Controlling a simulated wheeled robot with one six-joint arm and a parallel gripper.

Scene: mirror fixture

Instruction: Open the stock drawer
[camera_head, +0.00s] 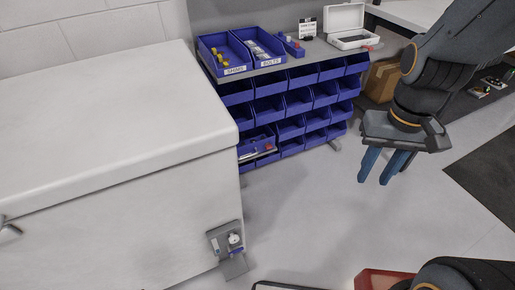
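My gripper (374,181) hangs at the right, its two blue fingers pointing down with a gap between them and nothing held. It is to the right of a rack of blue bins (298,101) in the picture, over the grey floor. No drawer is labelled as stock, and I cannot tell which part is the stock drawer. One low blue bin (257,141) at the rack's left holds small parts. A large white chest-like unit (105,195) fills the left, with a metal handle (9,229) at the left edge, partly cut off.
Blue trays labelled SHIMS (235,70) and BOLTS (271,62) and an open white case (345,25) stand on the rack's top. A cardboard box (381,80) sits behind my arm. The floor (310,205) between chest and gripper is mostly clear.

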